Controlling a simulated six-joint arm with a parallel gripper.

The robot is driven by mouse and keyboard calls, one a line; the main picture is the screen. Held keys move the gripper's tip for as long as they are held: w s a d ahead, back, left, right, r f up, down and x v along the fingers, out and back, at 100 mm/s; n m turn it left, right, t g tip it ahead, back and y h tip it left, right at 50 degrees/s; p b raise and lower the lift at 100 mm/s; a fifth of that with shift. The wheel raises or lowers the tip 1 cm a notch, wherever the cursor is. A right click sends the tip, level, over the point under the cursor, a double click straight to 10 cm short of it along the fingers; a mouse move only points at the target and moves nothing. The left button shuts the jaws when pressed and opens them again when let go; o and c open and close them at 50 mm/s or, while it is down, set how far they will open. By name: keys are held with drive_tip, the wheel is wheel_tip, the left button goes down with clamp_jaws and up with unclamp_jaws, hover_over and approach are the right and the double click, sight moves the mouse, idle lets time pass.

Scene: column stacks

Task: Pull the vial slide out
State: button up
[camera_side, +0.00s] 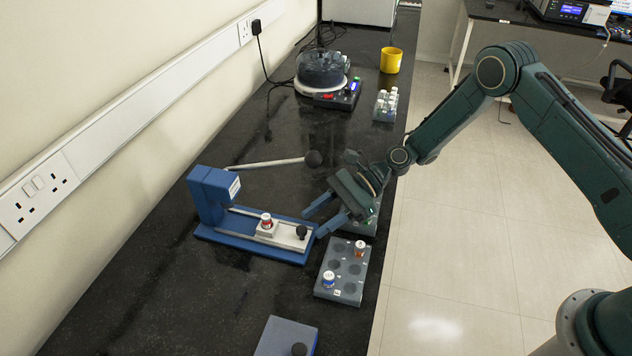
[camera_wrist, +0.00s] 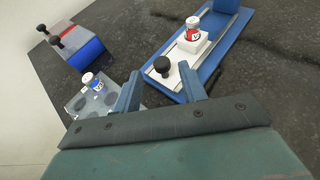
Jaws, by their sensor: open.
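The vial slide (camera_side: 285,236) is a white sliding block on the blue press base (camera_side: 225,238), with a black knob (camera_side: 301,232) at its right end. A vial with a red-and-white label (camera_side: 266,221) stands upright on it. In the wrist view the slide (camera_wrist: 186,50) lies beyond my fingers, with its black knob (camera_wrist: 162,65) near the end and the vial (camera_wrist: 193,27) farther back. My gripper (camera_side: 318,222) is open, its blue fingers close to the knob end. In the wrist view my gripper (camera_wrist: 162,92) has nothing between its fingers, and the knob appears just ahead of them.
A grey rack (camera_side: 343,271) with a blue-labelled and an orange-labelled vial stands in front of the press. A lever with a black ball (camera_side: 313,158) extends behind the slide. A blue-grey box (camera_side: 284,338) with a black knob is nearest the camera. Bare counter lies left of the press.

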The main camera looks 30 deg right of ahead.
drive_tip(key=v, duration=1.1)
drive_tip(key=shift+d, duration=0.35)
drive_tip(key=shift+r, duration=0.15)
drive_tip(key=shift+r+n, duration=0.4)
drive_tip(key=shift+r, duration=0.1)
drive_tip(key=s+d+r+n+t+h, duration=0.1)
drive_tip(key=s+d+r+n+h, duration=0.1)
drive_tip(key=s+r+n+h, duration=0.45)
drive_tip(key=s+d+r+n+t+h, duration=0.1)
drive_tip(key=s+d+r+n+h, duration=0.2)
drive_tip(key=r, duration=0.7)
drive_tip(key=s+d+r+n+t+h, duration=0.1)
drive_tip(key=s+d+r+n+h, duration=0.1)
drive_tip(key=s, duration=0.7)
drive_tip(key=s+d+r+n+t+h, duration=0.2)
drive_tip(key=s+d+r+n, duration=0.2)
drive_tip(key=s, duration=0.6)
drive_tip(key=d+n, duration=0.1)
drive_tip(key=d, duration=0.1)
drive_tip(key=shift+s+d+r+n+t, duration=0.15)
drive_tip(key=shift+s+d+n+t, duration=0.15)
drive_tip(key=shift+n, duration=0.05)
